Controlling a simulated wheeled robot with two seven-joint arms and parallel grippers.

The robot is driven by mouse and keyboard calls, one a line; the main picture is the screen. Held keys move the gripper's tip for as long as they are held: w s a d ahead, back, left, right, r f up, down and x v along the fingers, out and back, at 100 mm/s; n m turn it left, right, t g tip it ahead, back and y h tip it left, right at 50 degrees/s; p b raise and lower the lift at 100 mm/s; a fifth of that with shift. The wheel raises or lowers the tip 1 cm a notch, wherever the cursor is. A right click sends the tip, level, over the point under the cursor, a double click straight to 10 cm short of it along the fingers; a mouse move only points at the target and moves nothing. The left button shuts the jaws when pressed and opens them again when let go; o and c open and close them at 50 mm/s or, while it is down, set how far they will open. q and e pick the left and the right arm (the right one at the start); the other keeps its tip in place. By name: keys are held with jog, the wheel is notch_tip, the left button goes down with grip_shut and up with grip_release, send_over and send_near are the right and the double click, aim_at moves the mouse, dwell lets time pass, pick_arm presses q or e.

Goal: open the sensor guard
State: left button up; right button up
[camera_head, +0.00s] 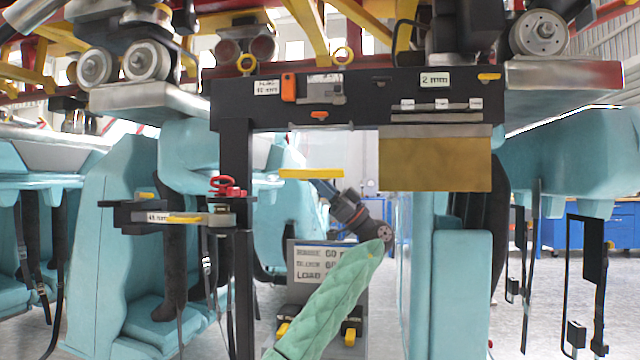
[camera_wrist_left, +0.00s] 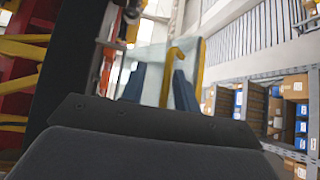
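The sensor guard looks like a clear panel hanging under the black frame, with a yellow bar (camera_head: 312,173) along its lower edge. In the left wrist view the pale see-through panel (camera_wrist_left: 153,62) has a yellow edge and a yellow handle (camera_wrist_left: 174,58). My left gripper (camera_head: 322,186) reaches up and left, its blue fingers just below the yellow bar. In the wrist view its fingers (camera_wrist_left: 159,88) are apart, with the panel showing between and beyond them. I cannot tell whether they touch it. My right gripper is not in view.
The black frame (camera_head: 366,88) carries an orange item (camera_head: 289,87), labels and a brass-coloured plate (camera_head: 435,164). A side arm with a red clamp (camera_head: 228,187) stands at left. Teal train seats (camera_head: 115,240) flank the frame. A grey stand with a load sign (camera_head: 318,262) is below.

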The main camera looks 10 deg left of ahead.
pick_arm(q)
jog(key=p+v, duration=0.1)
jog(key=v, duration=0.6)
jog(key=shift+d+f+p, duration=0.2)
jog(key=shift+f+p, duration=0.05)
jog(key=shift+p, duration=0.05)
